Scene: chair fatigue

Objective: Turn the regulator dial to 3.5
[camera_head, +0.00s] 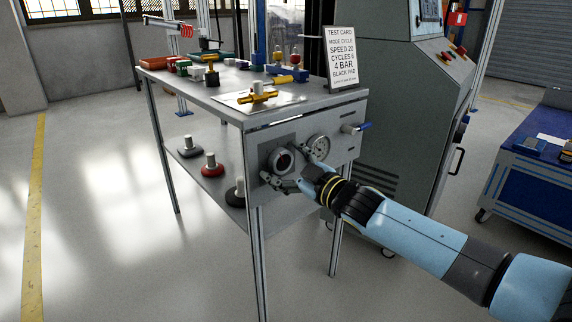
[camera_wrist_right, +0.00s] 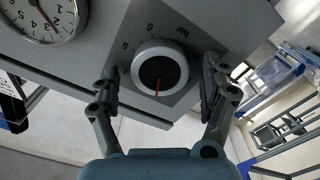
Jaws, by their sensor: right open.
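The regulator dial (camera_head: 281,161) is a round knob with a dark face on the grey front panel of the bench. In the right wrist view the dial (camera_wrist_right: 160,74) shows a white rim and a red pointer toward the bottom of the picture. Numbers and "bar" are printed around it; some of the scale is hidden. My right gripper (camera_head: 291,169) is open at the dial. In the right wrist view its fingers (camera_wrist_right: 160,88) stand on either side of the knob, with a gap on each side. My left gripper is not in view.
A test card (camera_head: 341,60) reading "4 BAR" stands on the bench top (camera_head: 220,98) among several fixtures. Black and red pads lie on the lower shelf (camera_head: 188,160). A grey cabinet (camera_head: 400,120) stands behind.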

